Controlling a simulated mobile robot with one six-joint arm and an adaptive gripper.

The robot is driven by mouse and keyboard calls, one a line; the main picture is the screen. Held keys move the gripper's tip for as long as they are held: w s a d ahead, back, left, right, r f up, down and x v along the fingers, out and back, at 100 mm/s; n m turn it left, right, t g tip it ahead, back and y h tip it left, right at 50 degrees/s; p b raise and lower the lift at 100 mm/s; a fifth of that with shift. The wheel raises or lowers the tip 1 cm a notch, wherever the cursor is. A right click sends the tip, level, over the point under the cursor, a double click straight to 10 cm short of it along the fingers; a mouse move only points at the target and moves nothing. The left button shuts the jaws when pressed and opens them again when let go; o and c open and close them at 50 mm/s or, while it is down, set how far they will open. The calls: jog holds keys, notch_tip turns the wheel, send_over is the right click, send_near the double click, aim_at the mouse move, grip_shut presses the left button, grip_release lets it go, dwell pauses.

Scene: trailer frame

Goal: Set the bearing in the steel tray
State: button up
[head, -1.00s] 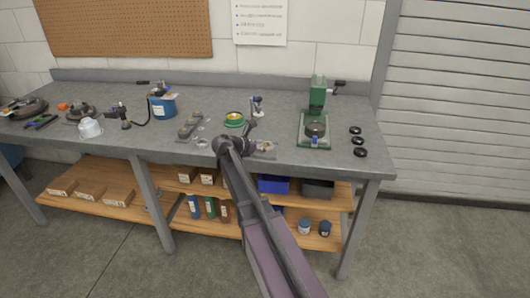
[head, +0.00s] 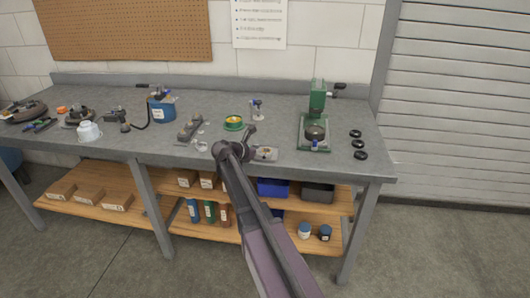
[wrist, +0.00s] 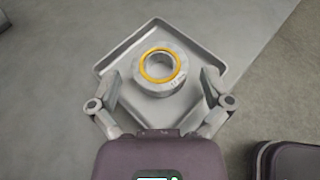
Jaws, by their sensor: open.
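The bearing (wrist: 159,70) is a thick grey ring with a yellow-orange ring on top. In the wrist view it sits flat inside the square steel tray (wrist: 133,48), near its middle. In the head view the tray (head: 272,154) lies at the bench's front edge; the bearing is too small there to make out well. My gripper (wrist: 160,82) is open above the tray, one finger at each side of the bearing. A gap shows between each finger and the bearing. The fingers hide parts of the tray's left and right corners.
A green press (head: 316,122) stands right of the tray, with several black rings (head: 359,143) beyond it. A green round dish (head: 233,123) and a grey metal part (head: 190,128) lie behind and to the left. Bare bench lies between the tray and press.

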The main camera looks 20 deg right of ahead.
jog(key=shift+r, duration=0.15)
jog(key=shift+a+r+p, duration=0.1)
jog(key=shift+p, duration=0.2)
jog(key=p+v, duration=0.4)
jog(key=v, duration=0.7)
jog(key=shift+a, duration=0.35)
jog(key=shift+s, duration=0.1)
jog(key=shift+s, duration=0.1)
jog(key=s+a+f+m+g+y, duration=0.1)
jog(key=s+a+f+m+y, duration=0.2)
jog(key=s+m, duration=0.3)
jog(key=s+a+f+m+y, duration=0.3)
jog(key=s+f+m+y, duration=0.1)
jog(key=s+m, duration=0.3)
jog(key=s+a+f+m+g+y, duration=0.1)
jog(key=s+a+f+m+y, duration=0.3)
jog(key=s, duration=0.6)
jog(key=m+y, duration=0.2)
jog(key=m, duration=0.1)
jog(key=shift+s+f+g, duration=0.15)
jog(key=shift+f+g, duration=0.05)
jog(key=shift+g, duration=0.1)
